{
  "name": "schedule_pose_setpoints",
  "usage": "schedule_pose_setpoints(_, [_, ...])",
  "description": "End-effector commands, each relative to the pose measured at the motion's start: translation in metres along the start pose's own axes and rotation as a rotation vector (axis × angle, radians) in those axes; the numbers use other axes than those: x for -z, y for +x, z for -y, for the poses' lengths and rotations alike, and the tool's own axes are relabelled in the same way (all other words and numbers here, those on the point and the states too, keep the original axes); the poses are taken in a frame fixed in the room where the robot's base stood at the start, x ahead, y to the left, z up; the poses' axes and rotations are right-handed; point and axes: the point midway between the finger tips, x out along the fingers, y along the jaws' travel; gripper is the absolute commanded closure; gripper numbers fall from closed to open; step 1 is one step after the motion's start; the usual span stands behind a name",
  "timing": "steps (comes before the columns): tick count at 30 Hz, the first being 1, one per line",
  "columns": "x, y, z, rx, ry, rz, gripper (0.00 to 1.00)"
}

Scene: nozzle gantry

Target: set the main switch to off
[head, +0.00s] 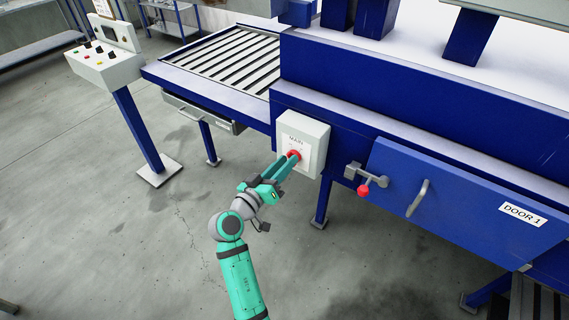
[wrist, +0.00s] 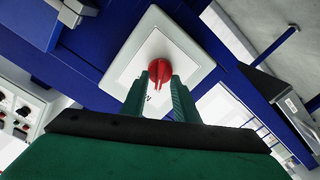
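The main switch is a red rotary knob (head: 294,154) on a white box labelled MAIN (head: 314,141), fixed to the front of the blue machine. In the wrist view the red knob (wrist: 161,71) sits in the middle of the pale plate (wrist: 190,50). My gripper (head: 287,161) is at the knob, with its two green fingers pointing at it. In the wrist view the fingertips (wrist: 160,79) lie on either side of the knob's lower part, with a narrow gap between the fingers. Whether they press on the knob is not clear. The position marks are too small to read.
To the right are a latch with a red knob (head: 364,190) and a blue door marked DOOR 1 (head: 470,210) with a handle (head: 418,198). A control panel on a post (head: 105,65) and a slatted conveyor bed (head: 225,58) stand left. The floor in front is clear.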

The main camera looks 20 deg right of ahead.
Motion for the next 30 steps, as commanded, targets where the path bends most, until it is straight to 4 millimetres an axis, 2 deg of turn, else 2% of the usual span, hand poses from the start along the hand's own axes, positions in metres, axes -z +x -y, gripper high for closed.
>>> schedule_pose_setpoints(4, [0.0, -0.002, 0.0, 0.0, 0.0, 0.0, 0.73])
schedule_pose_setpoints(8, [-0.001, -0.015, 0.0, 0.001, 0.0, 0.0, 0.73])
schedule_pose_setpoints(21, [0.0, -0.091, 0.001, 0.002, 0.0, -0.001, 0.73])
schedule_pose_setpoints(25, [0.0, -0.103, 0.001, 0.001, 0.0, 0.0, 0.73])
schedule_pose_setpoints(30, [0.0, -0.109, 0.0, 0.0, 0.0, 0.0, 0.73])
